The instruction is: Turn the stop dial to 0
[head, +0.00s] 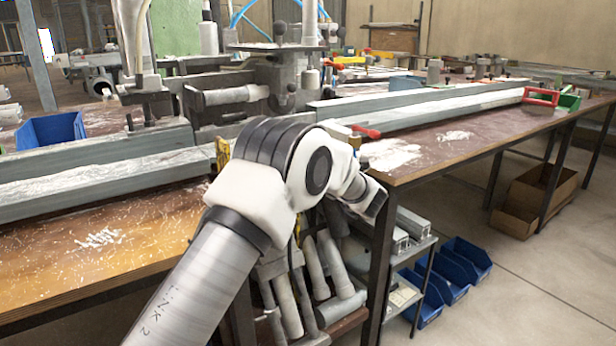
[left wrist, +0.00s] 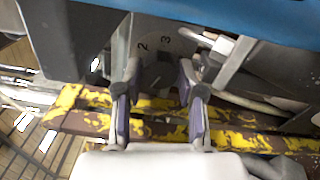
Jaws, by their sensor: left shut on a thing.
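The stop dial (left wrist: 158,52) is a grey round plate in the left wrist view, with the numerals 2 and 3 readable near its upper edge. Its lower middle lies in shadow between my fingers, and no 0 or clear pointer can be made out. My left gripper (left wrist: 160,78) has one finger on each side of the dial's middle and is shut on it. In the head view my left arm reaches to the bench's front edge; its links hide the dial and the gripper there. My right gripper is in neither view.
A worn yellow-and-brown bar (left wrist: 75,110) runs across below the dial, close to my fingers. A blue part (left wrist: 235,18) crosses above. Long grey profiles (head: 440,108) lie on the bench. Blue bins (head: 466,257) stand on the floor at right, where the floor is open.

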